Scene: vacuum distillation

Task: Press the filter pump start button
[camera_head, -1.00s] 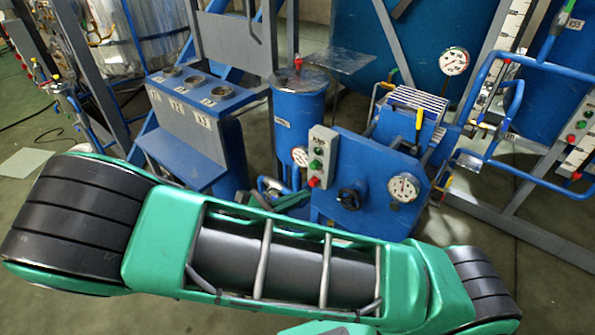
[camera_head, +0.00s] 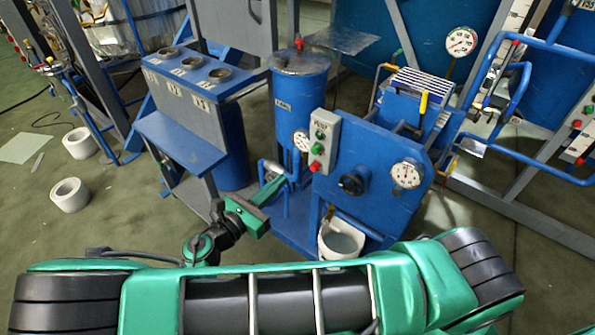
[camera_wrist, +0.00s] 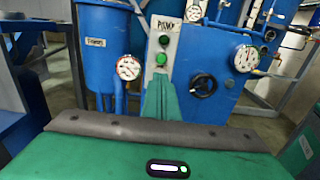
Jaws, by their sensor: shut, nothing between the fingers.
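The filter pump's grey control box (camera_head: 324,143) is on the left edge of the blue pump panel. It carries a column of round buttons, with green ones (camera_head: 317,148) above a red one (camera_head: 314,166). My gripper (camera_head: 278,184) is shut and empty, to the left of and below the box. In the wrist view, my gripper (camera_wrist: 160,80) points at the lower part of the box (camera_wrist: 164,28), under its label. A bright green button (camera_wrist: 161,59) shows just above the fingertips. The fingers hide what lies lower. I cannot tell whether they touch anything.
A pressure gauge (camera_head: 301,141) is just left of the box. A black handwheel (camera_head: 352,182) and another gauge (camera_head: 407,174) are on the panel. A white bucket (camera_head: 341,238) stands below. A blue tank (camera_head: 299,92) rises behind, and a blue stand (camera_head: 188,95) is at left.

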